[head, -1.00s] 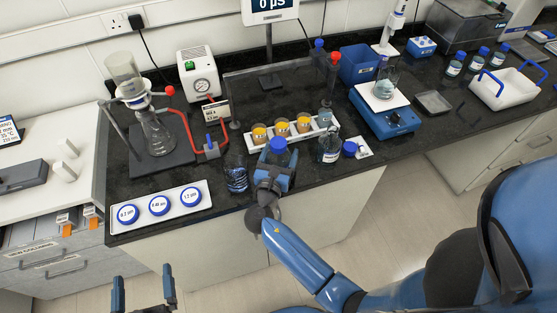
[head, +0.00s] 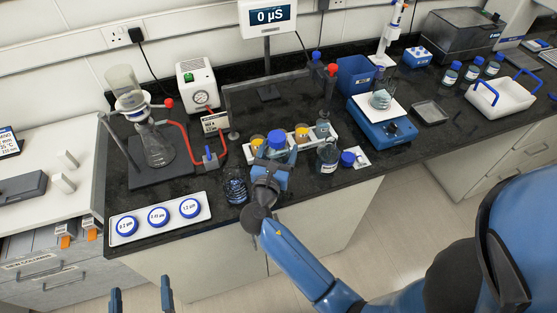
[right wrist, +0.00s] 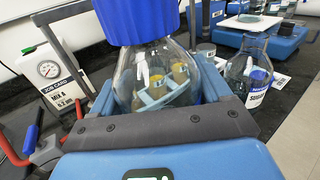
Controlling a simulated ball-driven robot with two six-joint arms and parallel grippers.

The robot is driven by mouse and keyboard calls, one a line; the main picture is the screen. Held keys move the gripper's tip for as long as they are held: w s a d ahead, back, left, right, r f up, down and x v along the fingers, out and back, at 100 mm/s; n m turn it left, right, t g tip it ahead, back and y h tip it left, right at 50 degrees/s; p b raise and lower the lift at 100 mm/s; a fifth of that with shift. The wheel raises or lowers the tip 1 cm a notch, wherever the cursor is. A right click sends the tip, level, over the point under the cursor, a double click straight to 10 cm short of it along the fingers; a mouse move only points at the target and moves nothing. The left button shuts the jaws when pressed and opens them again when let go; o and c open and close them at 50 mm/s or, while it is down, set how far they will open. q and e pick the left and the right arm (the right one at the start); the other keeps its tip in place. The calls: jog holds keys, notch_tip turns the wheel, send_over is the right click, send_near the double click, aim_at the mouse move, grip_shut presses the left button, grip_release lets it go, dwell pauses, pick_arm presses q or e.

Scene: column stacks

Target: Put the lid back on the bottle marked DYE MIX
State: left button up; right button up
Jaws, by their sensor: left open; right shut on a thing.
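My right gripper (head: 272,165) is shut on a clear glass bottle (right wrist: 152,75) with a ribbed blue cap (right wrist: 136,18) on its neck. Its label is not visible, and the jaw bars hide its lower part. An open glass bottle (head: 327,158) stands to the right on the bench, its label not fully readable. A loose blue lid (head: 347,158) lies beside it on a white sheet. A dark blue patterned glass vessel (head: 236,188) stands left of my right gripper. No DYE MIX marking is readable. My left gripper (head: 141,298) is open and empty, in front of the bench.
A white tray (head: 328,133) with amber-filled beakers is behind the held bottle. A filter tray (head: 160,217) with blue-rimmed discs lies at the front left. A flask on a stand (head: 158,150) and a blue balance (head: 385,125) flank the area. Capped bottles (head: 472,70) stand far right.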

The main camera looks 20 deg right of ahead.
aim_at(278, 131)
notch_tip(278, 131, up, 13)
jog(key=shift+r+p, duration=0.2)
jog(key=shift+p, duration=0.2)
